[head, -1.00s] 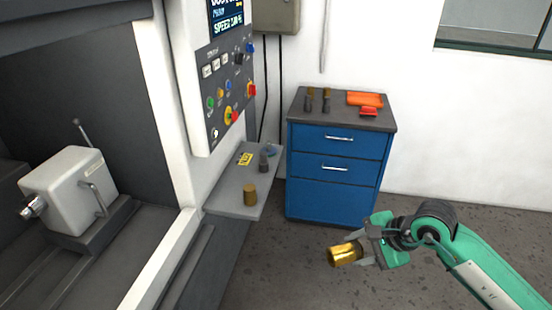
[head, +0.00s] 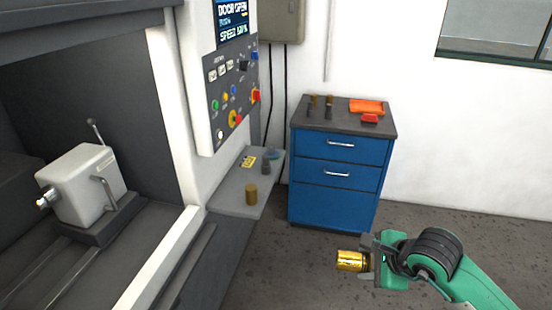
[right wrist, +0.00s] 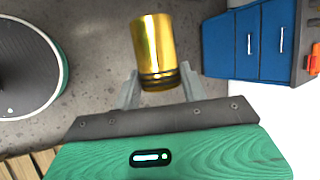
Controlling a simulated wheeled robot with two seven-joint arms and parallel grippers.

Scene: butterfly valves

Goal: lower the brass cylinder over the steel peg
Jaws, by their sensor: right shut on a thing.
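A shiny brass cylinder (head: 351,261) is held by my right gripper (head: 368,262) above the floor at the lower right of the head view. It lies nearly level there, pointing left. In the right wrist view the brass cylinder (right wrist: 154,45) sticks out beyond the fingers of the right gripper (right wrist: 158,82), with dark bands near its gripped end. A short shiny steel peg (head: 44,202) juts from the left side of a pale grey block (head: 80,187) inside the machine, far left of the cylinder. I cannot tell whether this is the task's peg. My left gripper is out of view.
A duller brown-gold cylinder (head: 251,195) stands on the grey shelf (head: 230,196) below the control panel (head: 235,100). A blue drawer cabinet (head: 335,175) with small tools and orange items stands against the wall. The machine's white door frame (head: 160,255) edges its opening. Floor between is clear.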

